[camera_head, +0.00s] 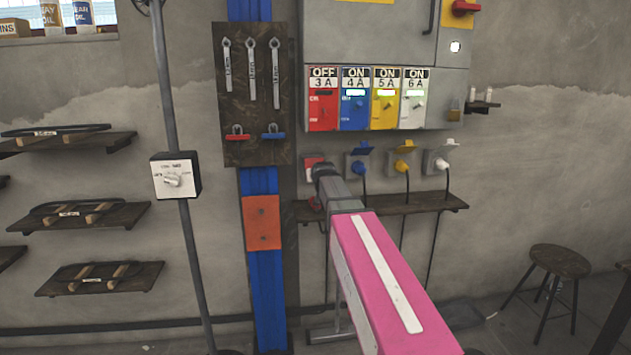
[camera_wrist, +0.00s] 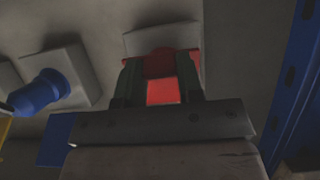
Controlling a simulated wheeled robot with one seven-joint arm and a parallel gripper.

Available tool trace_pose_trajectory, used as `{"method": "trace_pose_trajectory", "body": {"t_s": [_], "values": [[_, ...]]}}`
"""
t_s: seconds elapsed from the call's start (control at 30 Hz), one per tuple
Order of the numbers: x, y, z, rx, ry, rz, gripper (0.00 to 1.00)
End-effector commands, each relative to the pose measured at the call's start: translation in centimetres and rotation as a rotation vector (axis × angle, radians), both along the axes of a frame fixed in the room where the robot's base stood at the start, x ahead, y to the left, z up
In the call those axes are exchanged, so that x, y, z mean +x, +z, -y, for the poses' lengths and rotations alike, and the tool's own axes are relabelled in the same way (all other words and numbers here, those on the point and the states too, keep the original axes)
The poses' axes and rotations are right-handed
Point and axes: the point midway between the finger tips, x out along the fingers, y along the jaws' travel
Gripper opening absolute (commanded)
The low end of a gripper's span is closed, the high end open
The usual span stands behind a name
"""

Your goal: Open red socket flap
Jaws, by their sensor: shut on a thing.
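The red socket (camera_head: 313,160) is on the wall under the red 3 A switch box (camera_head: 323,100), left of the blue socket (camera_head: 357,163). My gripper (camera_head: 322,172) is at the red socket and hides most of it in the head view. In the wrist view, my gripper's two dark fingers (camera_wrist: 160,68) are shut on the red socket flap (camera_wrist: 163,91), one on each side. The socket's pale back plate (camera_wrist: 162,38) shows behind them. How far the flap is swung cannot be told.
The blue socket with its plug (camera_wrist: 42,93) is close beside my gripper in the wrist view. A blue post (camera_head: 266,300) stands to the left and a stool (camera_head: 560,262) at right.

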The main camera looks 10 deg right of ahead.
Motion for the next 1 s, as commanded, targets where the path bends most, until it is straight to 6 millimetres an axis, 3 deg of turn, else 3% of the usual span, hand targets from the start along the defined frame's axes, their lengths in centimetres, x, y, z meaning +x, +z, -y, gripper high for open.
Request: {"method": "trace_pose_trajectory", "body": {"t_s": [0.53, 1.0], "values": [[-1.8, 2.9, 0.0, 0.000, 0.000, -0.370, 0.00], [-2.6, 5.5, 0.0, 0.000, 0.000, -0.354, 0.00]]}}
